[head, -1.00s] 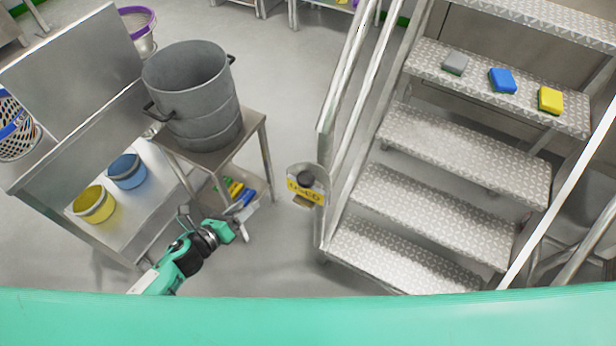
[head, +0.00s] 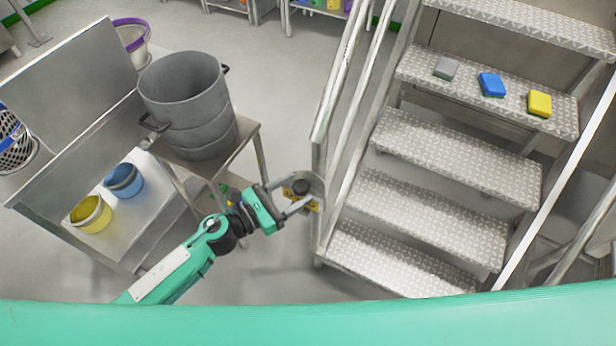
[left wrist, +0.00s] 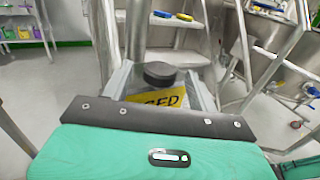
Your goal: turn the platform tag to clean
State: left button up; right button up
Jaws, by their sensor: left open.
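The platform tag (head: 313,204) hangs on the stair rail post at the foot of the metal steps. It has a yellow face with dark letters and a round dark knob (head: 301,188) at its front. In the left wrist view the yellow face (left wrist: 170,98) shows letters ending in "ED", partly covered by the knob (left wrist: 160,73). My left gripper (head: 299,197) is open, its two fingers on either side of the knob; I cannot tell whether they touch it. The rest of the tag's wording is hidden. My right gripper is not in view.
The steps (head: 430,205) rise to the right, with grey, blue and yellow sponges (head: 491,85) on one tread. A grey drum (head: 186,100) stands on a small steel table at left. Yellow and blue buckets (head: 122,180) sit on a lower shelf.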

aim_at(308, 183)
pick_arm(q)
jog(key=shift+p+x, duration=0.4)
jog(key=shift+x, duration=1.95)
jog(key=c, duration=1)
